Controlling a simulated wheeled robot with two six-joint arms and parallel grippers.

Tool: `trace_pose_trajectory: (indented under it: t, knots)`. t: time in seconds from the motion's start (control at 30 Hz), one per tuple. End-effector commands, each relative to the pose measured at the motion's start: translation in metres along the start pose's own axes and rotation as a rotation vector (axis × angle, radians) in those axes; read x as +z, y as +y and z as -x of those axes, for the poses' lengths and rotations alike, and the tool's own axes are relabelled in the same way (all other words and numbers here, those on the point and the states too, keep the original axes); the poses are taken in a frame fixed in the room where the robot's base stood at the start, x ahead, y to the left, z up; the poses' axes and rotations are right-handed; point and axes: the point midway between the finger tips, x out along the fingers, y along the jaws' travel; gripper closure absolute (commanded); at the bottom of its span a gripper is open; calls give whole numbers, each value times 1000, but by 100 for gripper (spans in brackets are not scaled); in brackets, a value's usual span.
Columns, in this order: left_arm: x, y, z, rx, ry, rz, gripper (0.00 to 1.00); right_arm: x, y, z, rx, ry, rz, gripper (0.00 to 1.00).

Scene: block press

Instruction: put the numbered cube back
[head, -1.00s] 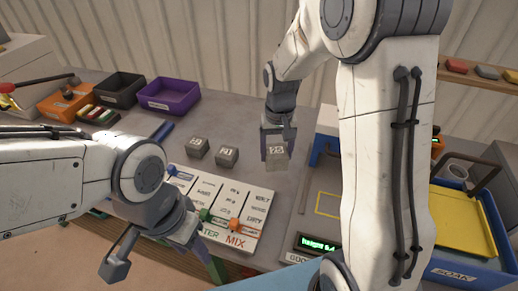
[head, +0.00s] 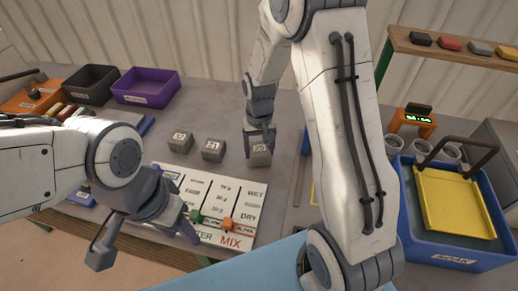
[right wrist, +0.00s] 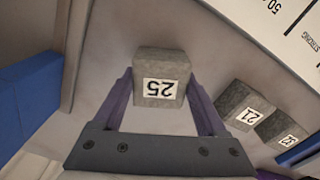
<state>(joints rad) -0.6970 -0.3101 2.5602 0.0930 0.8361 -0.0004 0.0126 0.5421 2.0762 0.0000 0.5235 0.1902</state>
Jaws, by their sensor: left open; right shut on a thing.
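The grey cube numbered 25 (head: 261,156) is between the fingers of my right gripper (head: 262,135). It also shows in the right wrist view (right wrist: 161,90), its label upside down, with a purple finger on each side. My right gripper is shut on it. I cannot tell whether the cube touches the table. Two similar cubes stand to its left in the head view: cube 21 (head: 213,149) and another (head: 183,142) whose number is hard to read. My left gripper (head: 145,240) is open and empty over the front left of the board.
A white board (head: 247,215) with printed columns and coloured sliders lies in front of the cubes. Black (head: 91,84) and purple (head: 147,88) bins stand at the back left. A blue SOAK tub (head: 455,255) with a yellow plate (head: 455,205) stands at the right.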

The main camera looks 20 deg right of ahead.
Motion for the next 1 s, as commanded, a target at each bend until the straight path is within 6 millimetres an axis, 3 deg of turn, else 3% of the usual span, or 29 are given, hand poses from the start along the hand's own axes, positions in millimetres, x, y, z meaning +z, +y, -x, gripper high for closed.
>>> trace_pose_trajectory:
  t: [0.37, 0.4, 0.47, 0.77, 0.87, 1.0]
  knots:
    - [0, 0, -2, 0, 0, 0, 53, 0, -1, -5, 0, 2, 2, 100]
    - [0, 0, -2, 0, 0, 0, 53, 0, -1, -6, 0, 1, 1, 21]
    - [0, 0, -2, 0, 0, 0, 53, 0, -1, -5, 0, 1, 2, 0]
    - [0, 0, 1, 0, 0, 0, 53, 0, -1, -1, 0, 1, 2, 0]
    - [0, 0, 0, 0, 0, 0, 53, -1, -1, 7, -1, 4, 1, 0]
    - [0, 0, 0, 0, 0, 0, 53, -1, -1, 34, -1, 7, 1, 0]
